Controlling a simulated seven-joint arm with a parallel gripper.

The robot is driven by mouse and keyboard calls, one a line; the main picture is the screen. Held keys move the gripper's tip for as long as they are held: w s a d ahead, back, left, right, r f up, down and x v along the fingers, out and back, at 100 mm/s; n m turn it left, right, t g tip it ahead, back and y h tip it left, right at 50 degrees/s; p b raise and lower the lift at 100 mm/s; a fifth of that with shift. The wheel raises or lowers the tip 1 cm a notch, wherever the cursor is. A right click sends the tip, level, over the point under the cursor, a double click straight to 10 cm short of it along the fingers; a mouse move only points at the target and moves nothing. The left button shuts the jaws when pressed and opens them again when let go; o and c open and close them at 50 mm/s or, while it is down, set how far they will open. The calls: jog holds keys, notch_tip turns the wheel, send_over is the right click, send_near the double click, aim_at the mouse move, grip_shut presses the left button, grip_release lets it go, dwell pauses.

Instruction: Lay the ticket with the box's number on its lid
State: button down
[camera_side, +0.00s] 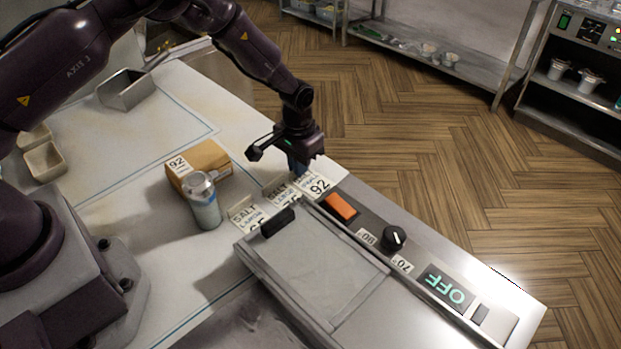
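A brown cardboard box (210,158) sits on the counter left of centre, with a white label reading 92 (177,164) at its far-left corner. Several white printed tickets stand or lie in a row beside the fryer. The rightmost ticket (319,186) reads 92. The middle ticket (281,194) and the left ticket (247,214) show SALT and LARGE, with their numbers partly hidden. My gripper (298,170) points down just above and behind the 92 ticket. Its fingertips are small and overlap the ticket's top edge, so I cannot tell whether they are apart or touch it.
A metal-topped shaker (205,205) stands right in front of the box. The fryer's lid (325,270) with a black handle, an orange switch (340,207) and a knob (393,238) lie to the right. A metal scoop (125,90) lies on the clear counter at back left.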

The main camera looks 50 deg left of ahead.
dwell(0.4)
jog(key=shift+r, duration=2.5)
jog(key=shift+a, duration=0.1)
jog(key=s+a+r+n, duration=0.1)
jog(key=s+a+r, duration=0.3)
jog(key=a, duration=0.4)
jog(key=s+a+r+n, duration=0.1)
jog(key=s+a+r, duration=0.3)
jog(key=a, duration=0.5)
jog(key=s+f+m, duration=0.1)
jog(key=s+m, duration=0.1)
jog(key=s, duration=0.4)
jog(key=shift+s+a+m, duration=0.2)
jog(key=shift+a+m, duration=0.1)
jog(key=shift+m, duration=0.1)
jog(key=shift+f, duration=2.65)
